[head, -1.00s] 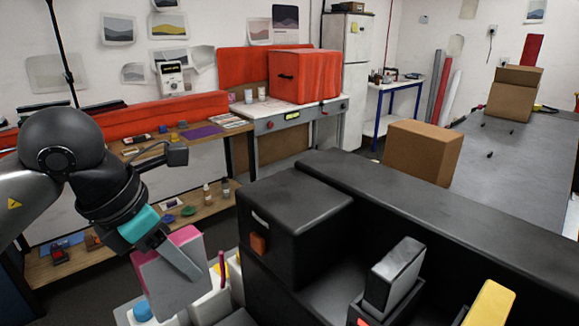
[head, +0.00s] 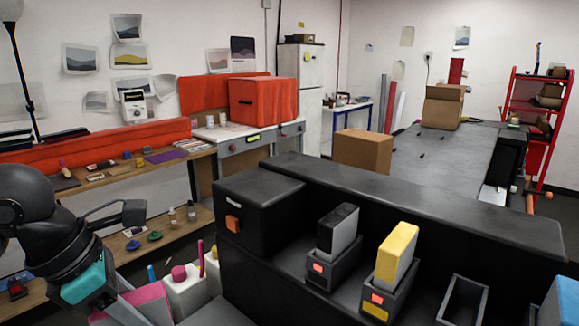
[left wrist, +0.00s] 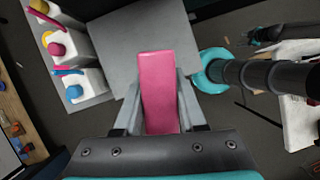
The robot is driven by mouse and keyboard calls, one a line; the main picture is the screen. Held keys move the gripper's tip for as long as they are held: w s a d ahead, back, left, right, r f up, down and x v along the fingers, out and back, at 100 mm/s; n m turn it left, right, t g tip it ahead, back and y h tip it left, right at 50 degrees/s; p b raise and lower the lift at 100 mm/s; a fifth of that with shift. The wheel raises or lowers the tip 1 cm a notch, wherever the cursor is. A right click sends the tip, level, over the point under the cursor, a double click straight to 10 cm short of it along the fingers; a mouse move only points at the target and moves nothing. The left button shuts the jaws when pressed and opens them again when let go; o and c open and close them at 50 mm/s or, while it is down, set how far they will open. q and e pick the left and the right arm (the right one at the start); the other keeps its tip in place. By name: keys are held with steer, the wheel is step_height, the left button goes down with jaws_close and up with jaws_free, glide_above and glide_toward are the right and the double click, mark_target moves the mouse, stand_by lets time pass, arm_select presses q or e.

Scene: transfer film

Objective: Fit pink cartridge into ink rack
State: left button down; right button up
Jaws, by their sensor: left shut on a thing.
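The pink cartridge (head: 147,297) is at the lower left of the head view, cut by the bottom edge. My left gripper (left wrist: 160,108) is shut on it, one finger on each side in the left wrist view, where the cartridge (left wrist: 158,88) points away. The black ink rack stands to the right in the head view. My right gripper is not in view.
White bottles with coloured tops (head: 188,288) stand just right of the held cartridge; they also show in the left wrist view (left wrist: 62,45). A tall black box section (head: 262,225) lies between them and the slots. A wooden bench (head: 110,185) runs along the left wall.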

arm_select(q)
steer(key=s+d+f+m+g+y+b, duration=0.1)
steer(key=d+f+m+g+b, duration=0.1)
steer(key=f+m, duration=0.5)
steer(key=s+d+f+m+g+y+b, duration=0.1)
steer(key=f+m+g+b, duration=0.4)
steer(key=m, duration=1.3)
step_height(320, 180, down, 2)
steer(key=shift+d+f+y+b, duration=0.2)
steer(key=shift+d+y+b, duration=0.3)
steer(key=shift+y, duration=0.3)
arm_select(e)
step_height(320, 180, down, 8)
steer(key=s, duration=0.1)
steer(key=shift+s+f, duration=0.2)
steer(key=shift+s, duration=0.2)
